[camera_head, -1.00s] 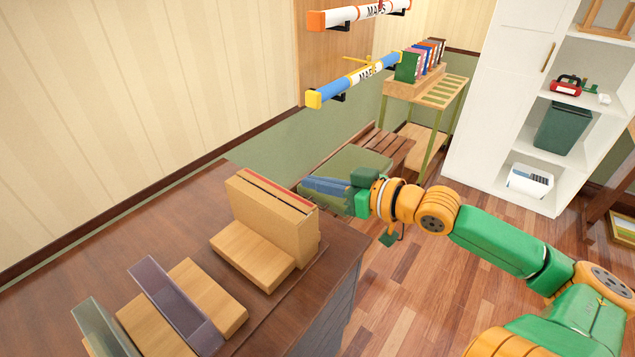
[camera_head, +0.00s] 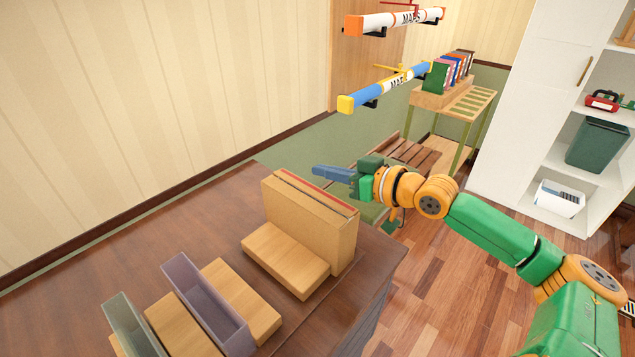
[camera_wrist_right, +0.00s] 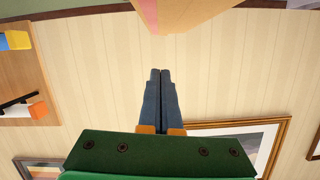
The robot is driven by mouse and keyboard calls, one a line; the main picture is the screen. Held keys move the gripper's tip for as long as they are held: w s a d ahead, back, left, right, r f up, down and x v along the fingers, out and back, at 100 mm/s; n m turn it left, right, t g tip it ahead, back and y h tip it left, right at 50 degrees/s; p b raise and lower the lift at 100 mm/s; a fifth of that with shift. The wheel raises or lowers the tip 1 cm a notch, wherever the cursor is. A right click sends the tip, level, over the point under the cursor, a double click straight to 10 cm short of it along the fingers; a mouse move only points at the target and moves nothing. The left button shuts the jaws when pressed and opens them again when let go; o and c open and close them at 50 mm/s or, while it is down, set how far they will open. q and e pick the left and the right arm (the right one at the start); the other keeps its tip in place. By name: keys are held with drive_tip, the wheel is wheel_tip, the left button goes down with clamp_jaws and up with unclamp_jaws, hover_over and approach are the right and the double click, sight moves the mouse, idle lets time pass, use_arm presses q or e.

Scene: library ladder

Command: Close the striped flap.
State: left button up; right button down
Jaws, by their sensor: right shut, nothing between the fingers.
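A tall narrow cardboard box (camera_head: 310,222) stands on the dark wooden counter. A red stripe (camera_head: 312,189) runs along its top; I take this to be the striped flap, and how far it is open I cannot tell. My right gripper (camera_head: 316,171) is shut and empty. In the head view it appears just above and behind the box top, apart from it. In the right wrist view the shut blue fingers (camera_wrist_right: 160,74) point toward a cardboard edge with a pink stripe (camera_wrist_right: 148,14) at the top of the picture. My left gripper is in neither view.
A low wooden block (camera_head: 287,262) sits against the box front. A purple tray (camera_head: 207,303) and a greenish glass tray (camera_head: 133,328) stand at the counter's near left. Map tubes (camera_head: 385,88) hang on the wall behind. Open floor (camera_head: 425,285) lies right of the counter.

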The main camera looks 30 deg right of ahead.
sight(308, 192)
drive_tip(key=f, duration=0.2)
drive_tip(key=a+f+p, duration=0.1)
drive_tip(key=shift+w+f, duration=0.35)
drive_tip(key=shift+f, duration=0.05)
drive_tip(key=shift+a+f, duration=0.1)
drive_tip(key=shift+f, duration=0.1)
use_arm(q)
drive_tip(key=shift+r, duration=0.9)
use_arm(e)
drive_tip(key=shift+f+b, duration=0.5)
drive_tip(key=shift+f, duration=0.2)
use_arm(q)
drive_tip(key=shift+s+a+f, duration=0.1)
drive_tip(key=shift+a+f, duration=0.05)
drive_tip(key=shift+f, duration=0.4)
use_arm(e)
drive_tip(key=shift+s+a, duration=0.15)
drive_tip(key=shift+a, duration=0.1)
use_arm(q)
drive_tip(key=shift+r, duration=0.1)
